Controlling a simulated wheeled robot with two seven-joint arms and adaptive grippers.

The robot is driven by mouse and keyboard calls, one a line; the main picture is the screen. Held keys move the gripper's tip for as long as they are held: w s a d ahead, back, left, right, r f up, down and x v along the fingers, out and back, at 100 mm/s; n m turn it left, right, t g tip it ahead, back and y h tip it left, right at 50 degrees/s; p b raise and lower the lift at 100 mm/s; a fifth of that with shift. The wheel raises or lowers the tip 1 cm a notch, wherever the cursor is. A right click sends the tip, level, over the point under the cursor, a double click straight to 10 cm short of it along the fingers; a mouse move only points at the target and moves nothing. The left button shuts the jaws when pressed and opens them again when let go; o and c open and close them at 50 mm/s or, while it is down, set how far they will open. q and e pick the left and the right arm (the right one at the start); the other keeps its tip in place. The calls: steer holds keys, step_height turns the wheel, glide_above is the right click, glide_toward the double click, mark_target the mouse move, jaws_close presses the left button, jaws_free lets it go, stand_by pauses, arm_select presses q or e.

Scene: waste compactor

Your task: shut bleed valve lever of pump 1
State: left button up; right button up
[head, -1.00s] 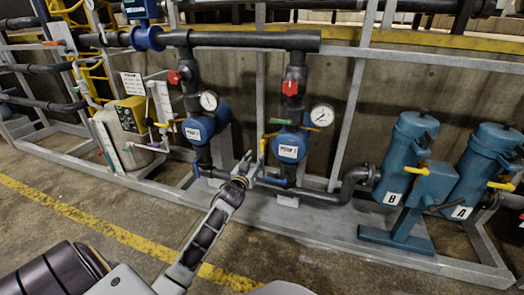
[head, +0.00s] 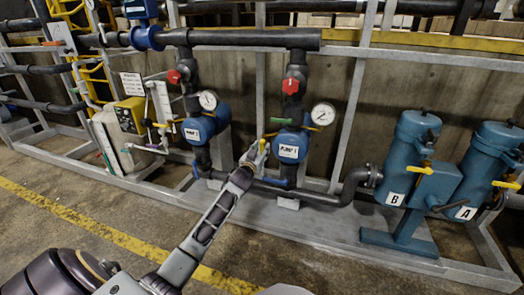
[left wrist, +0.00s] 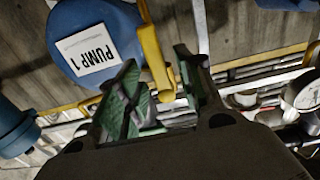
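The pump labelled PUMP 1 (head: 291,146) is a blue round body on a dark vertical pipe in the middle of the head view. Its blue side and white label (left wrist: 88,49) fill the upper left of the left wrist view. A yellow lever (left wrist: 155,52) beside the pump reaches between my left fingers; in the head view it shows small at the fingertips (head: 263,144). My left gripper (head: 256,154) is open around the lever, with a gap visible on the right finger's side; its fingers also show in the wrist view (left wrist: 160,75). My right gripper is not in view.
A second blue pump (head: 198,130) stands to the left. A red valve handle (head: 291,86) and a pressure gauge (head: 322,114) are close to the pump. Blue canisters A (head: 484,163) and B (head: 404,155) stand at right. The floor in front is clear.

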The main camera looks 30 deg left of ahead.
arm_select(q)
steer(key=shift+x, duration=0.95)
jaws_close()
